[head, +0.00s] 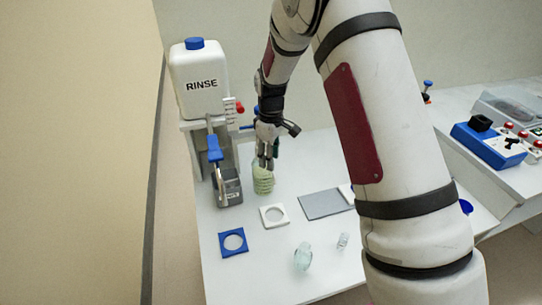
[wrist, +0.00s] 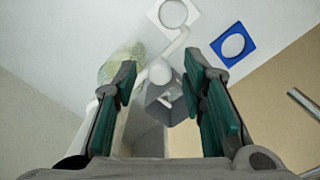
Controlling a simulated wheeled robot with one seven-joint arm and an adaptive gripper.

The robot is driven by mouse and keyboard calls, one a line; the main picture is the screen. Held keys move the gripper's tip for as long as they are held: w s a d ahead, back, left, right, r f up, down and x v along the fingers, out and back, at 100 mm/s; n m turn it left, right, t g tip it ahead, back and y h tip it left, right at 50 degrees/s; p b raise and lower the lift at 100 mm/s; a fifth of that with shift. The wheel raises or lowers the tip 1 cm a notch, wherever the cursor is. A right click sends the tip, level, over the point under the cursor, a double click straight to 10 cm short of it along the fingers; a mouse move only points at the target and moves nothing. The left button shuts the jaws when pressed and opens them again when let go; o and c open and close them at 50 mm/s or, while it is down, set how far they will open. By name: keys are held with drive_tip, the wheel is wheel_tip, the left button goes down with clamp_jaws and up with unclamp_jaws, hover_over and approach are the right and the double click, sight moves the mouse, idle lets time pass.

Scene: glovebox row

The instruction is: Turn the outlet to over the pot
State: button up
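The pale green, banded pot (head: 263,183) stands on the bench beside the grey waste box (head: 228,188). The pot also shows in the wrist view (wrist: 118,62), just beyond the left finger. The outlet (wrist: 176,46) is a thin white bent tube in the wrist view. It runs from a round white knob to the upper right, toward the white square ring and away from the pot. My gripper (wrist: 162,82) is open, its fingers on either side of the knob with gaps; I cannot tell the depth. In the head view my gripper (head: 266,160) hangs at the pot and hides part of it.
The white RINSE tank (head: 201,85) stands at the back left, with a blue lever (head: 214,149) below it. A white square ring (head: 273,216), a blue square ring (head: 233,242), a grey plate (head: 325,204) and a glass vessel (head: 303,257) lie on the bench.

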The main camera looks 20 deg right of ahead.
clamp_jaws()
drive_tip(key=a+m+b, duration=0.1)
drive_tip(key=a+m, duration=0.2)
drive_tip(key=m, duration=0.1)
drive_tip(key=shift+w+a+m+b, duration=0.3)
drive_tip(key=shift+w+a+b, duration=0.05)
drive_tip(key=shift+w+a, duration=0.05)
drive_tip(key=shift+o, duration=0.3)
unclamp_jaws()
drive_tip(key=shift+r, duration=0.1)
